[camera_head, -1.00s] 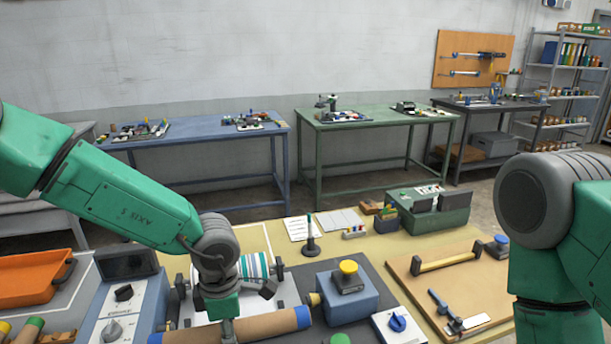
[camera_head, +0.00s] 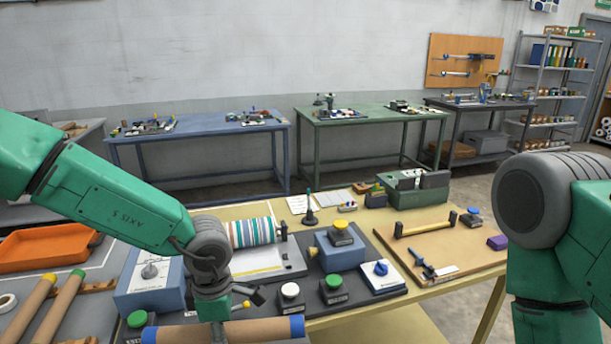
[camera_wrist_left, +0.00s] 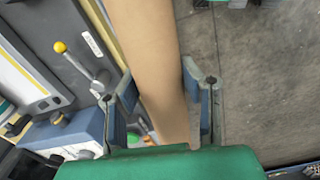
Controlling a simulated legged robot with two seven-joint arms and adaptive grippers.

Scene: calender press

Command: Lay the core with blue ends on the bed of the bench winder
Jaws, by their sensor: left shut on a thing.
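The core with blue ends (camera_head: 268,329) is a brown tube held level across the bottom of the head view. My left gripper (camera_head: 218,332) is shut on it near its middle. In the left wrist view the core (camera_wrist_left: 155,50) runs between both fingers (camera_wrist_left: 165,105), its ends out of sight. The bench winder (camera_head: 292,262) stands behind the core, carrying a striped roll (camera_head: 255,232) above a pale bed (camera_head: 262,264). My arm hides the winder's left part. The core is apart from the bed, near the bench's front edge. My right gripper is out of view.
Cores with yellow (camera_head: 32,305) and green ends (camera_head: 58,308) lie at left near an orange tray (camera_head: 45,252). A blue control box (camera_head: 150,292) stands beside the winder. Push buttons (camera_head: 334,290) and a blue switch box (camera_head: 342,250) stand to its right.

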